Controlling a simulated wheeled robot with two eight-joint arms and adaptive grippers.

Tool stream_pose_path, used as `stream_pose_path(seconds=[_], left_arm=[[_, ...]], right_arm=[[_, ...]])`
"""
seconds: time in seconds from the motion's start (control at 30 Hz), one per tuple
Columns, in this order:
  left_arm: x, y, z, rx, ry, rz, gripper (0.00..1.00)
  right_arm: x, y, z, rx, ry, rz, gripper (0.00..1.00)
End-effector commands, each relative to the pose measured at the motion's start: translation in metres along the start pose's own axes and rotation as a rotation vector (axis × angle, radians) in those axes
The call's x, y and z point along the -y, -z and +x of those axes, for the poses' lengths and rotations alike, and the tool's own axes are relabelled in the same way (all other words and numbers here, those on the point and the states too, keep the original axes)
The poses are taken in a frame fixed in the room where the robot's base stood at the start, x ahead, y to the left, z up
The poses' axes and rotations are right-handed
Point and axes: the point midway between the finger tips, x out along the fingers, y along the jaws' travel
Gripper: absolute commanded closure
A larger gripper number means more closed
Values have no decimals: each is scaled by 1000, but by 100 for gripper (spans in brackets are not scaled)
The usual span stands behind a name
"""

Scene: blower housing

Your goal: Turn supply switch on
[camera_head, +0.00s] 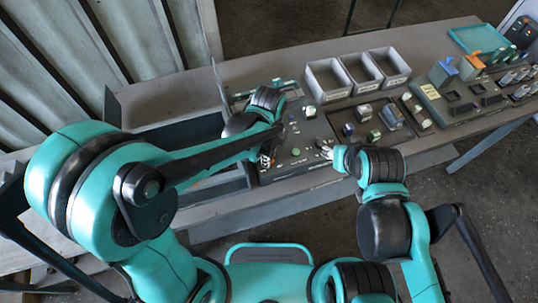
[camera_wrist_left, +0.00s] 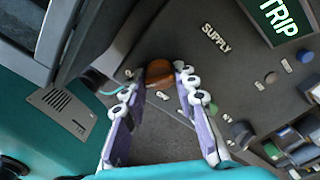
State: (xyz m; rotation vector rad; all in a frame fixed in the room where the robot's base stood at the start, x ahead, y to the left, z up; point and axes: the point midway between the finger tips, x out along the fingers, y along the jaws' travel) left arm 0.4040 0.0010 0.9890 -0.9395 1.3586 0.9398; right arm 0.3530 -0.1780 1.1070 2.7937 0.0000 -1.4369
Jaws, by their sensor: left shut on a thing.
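The supply switch (camera_wrist_left: 159,73) is an orange-brown round knob on the dark panel, seen in the left wrist view near the SUPPLY label (camera_wrist_left: 216,38). My left gripper (camera_wrist_left: 160,88) has its two fingers on either side of the knob and is shut on it. In the head view the left gripper (camera_head: 266,160) is at the left part of the control panel (camera_head: 295,140), and the knob is hidden there by the arm. My right gripper (camera_head: 326,151) is at the panel's right part; its fingers are too small to judge.
A green TRIP display (camera_wrist_left: 280,18) and several small buttons lie beside the switch. Grey bins (camera_head: 326,80) stand behind the panel. Further right on the bench are loose parts, a blue block (camera_head: 443,72) and a teal tray (camera_head: 478,38).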

Motion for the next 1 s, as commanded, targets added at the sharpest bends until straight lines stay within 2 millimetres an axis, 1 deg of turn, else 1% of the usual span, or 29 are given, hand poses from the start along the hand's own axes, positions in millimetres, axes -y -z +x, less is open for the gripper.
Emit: stream_pose_path(seconds=[0.13,0.33,0.8,0.83,0.87,0.9,1.0], left_arm=[[0,0,0,0,0,64,100],[0,0,0,0,1,113,100],[0,0,0,0,1,127,100],[0,0,0,0,1,127,69],[0,0,0,0,1,126,61],[0,0,0,0,1,126,51],[0,0,0,0,0,126,50]], right_arm=[[0,-1,1,0,0,0,60],[0,-1,1,0,0,0,60],[0,-1,2,0,0,0,60],[0,-1,2,0,0,0,60],[0,-1,2,0,0,0,60],[0,-1,2,0,0,0,60],[0,-1,2,0,0,0,60]])
